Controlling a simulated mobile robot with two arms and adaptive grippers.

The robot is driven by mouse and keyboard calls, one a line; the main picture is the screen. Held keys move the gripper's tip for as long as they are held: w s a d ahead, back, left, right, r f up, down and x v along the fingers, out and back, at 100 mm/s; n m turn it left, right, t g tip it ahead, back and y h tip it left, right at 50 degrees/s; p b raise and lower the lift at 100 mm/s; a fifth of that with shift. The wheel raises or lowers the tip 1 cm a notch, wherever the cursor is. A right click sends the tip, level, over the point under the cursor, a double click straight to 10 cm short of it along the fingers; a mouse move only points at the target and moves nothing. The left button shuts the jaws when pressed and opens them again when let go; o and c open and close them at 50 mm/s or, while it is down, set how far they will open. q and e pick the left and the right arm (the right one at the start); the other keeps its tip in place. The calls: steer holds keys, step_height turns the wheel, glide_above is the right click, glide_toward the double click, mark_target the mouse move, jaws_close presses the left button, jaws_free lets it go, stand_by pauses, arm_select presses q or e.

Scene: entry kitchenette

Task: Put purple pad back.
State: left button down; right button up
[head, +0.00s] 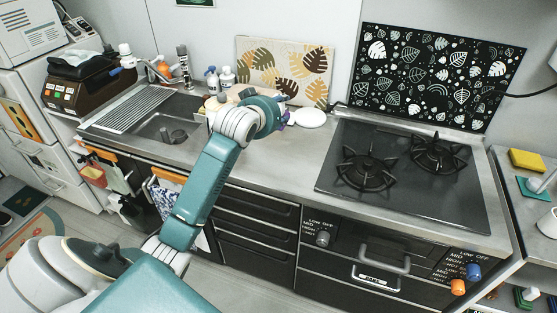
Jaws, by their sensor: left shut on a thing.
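My left arm reaches from the lower left over the counter. My left gripper (283,114) is at the counter's back part, left of the stove, and mostly hidden behind my own wrist. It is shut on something. A small bit of purple (290,118) shows at its fingers, apparently the purple pad. The rest of the pad is hidden, so its shape and tilt cannot be told. A yellow pad (527,160) and a teal pad (532,188) lie on the side surface at the right. My right gripper is out of view.
A white round dish (309,117) is just right of the gripper. Bottles (227,78) stand behind my wrist, near a leaf-patterned board (284,66). The sink (168,130) is at the left. The black stove (405,180) is at the right. The counter before it (275,160) is clear.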

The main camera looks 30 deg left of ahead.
arm_select(q)
step_height(320, 180, down, 5)
steer(key=shift+f+p, duration=0.1)
steer(key=shift+p, duration=0.2)
step_height(320, 180, down, 13)
steer(key=shift+r+p, duration=0.15)
steer(key=shift+p, duration=0.4)
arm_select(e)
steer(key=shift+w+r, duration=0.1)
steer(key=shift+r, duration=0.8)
arm_select(q)
steer(key=c, duration=1)
jaws_free()
steer(key=shift+s, duration=0.1)
